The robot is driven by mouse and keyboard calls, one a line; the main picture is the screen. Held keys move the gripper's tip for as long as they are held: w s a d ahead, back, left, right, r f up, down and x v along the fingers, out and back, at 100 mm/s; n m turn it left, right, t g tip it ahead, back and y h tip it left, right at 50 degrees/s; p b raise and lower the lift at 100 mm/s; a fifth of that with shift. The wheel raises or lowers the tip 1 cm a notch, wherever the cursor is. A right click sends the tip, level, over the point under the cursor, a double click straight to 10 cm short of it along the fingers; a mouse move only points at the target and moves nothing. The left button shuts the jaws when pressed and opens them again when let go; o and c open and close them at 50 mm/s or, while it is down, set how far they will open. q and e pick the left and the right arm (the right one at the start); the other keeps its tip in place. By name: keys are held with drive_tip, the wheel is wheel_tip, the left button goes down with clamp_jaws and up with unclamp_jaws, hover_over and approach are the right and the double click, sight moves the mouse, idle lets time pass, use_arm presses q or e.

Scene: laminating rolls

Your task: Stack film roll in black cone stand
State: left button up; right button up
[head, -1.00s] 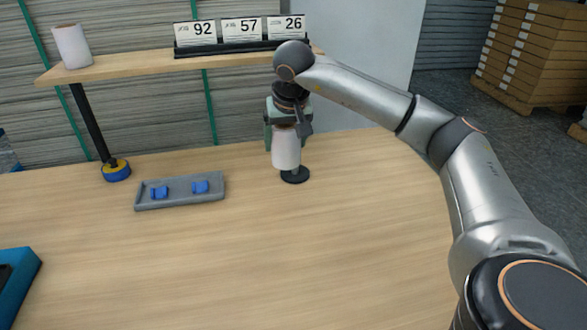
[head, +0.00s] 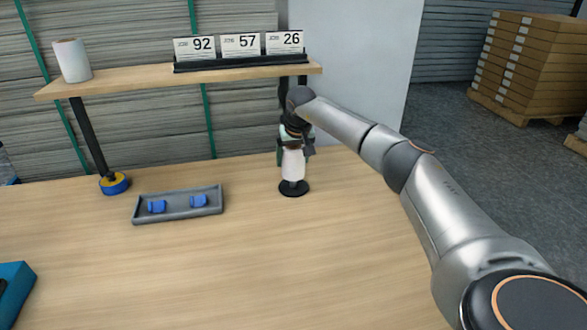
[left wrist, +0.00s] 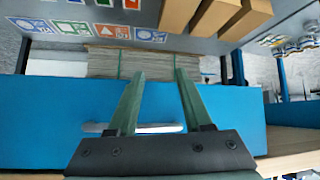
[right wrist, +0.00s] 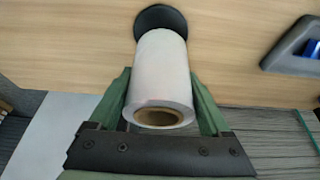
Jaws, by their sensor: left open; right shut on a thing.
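A white film roll (head: 293,164) stands upright over the round black base of the cone stand (head: 293,189) on the table. My right gripper (head: 294,147) is shut on its upper part from above. In the right wrist view the roll (right wrist: 160,75) sits between the green fingers (right wrist: 161,98), its brown core end facing the camera, with the black base (right wrist: 160,18) behind it. The stand's post is hidden, and I cannot tell whether the roll rests on the base. My left gripper (left wrist: 160,75) is open and empty, seen only in the left wrist view.
A wooden shelf (head: 130,80) behind holds another white roll (head: 72,60) and number cards (head: 240,46). A grey tray (head: 178,215) with blue pieces lies left of the stand. A blue-yellow tape roll (head: 114,183) sits at the shelf post.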

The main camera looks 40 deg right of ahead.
sight(296, 150)
drive_tip(key=shift+w+d+f, duration=0.15)
drive_tip(key=shift+f, duration=0.1)
drive_tip(key=shift+d+f, duration=0.1)
drive_tip(key=shift+f, duration=1.45)
drive_tip(key=shift+f, duration=0.4)
drive_tip(key=o, duration=1.4)
drive_tip(key=shift+r, duration=0.1)
drive_tip(key=shift+r, duration=0.65)
drive_tip(key=p+v, duration=0.1)
drive_tip(key=v, duration=1)
drive_tip(key=shift+s+r, duration=0.1)
drive_tip(key=shift+s, duration=0.15)
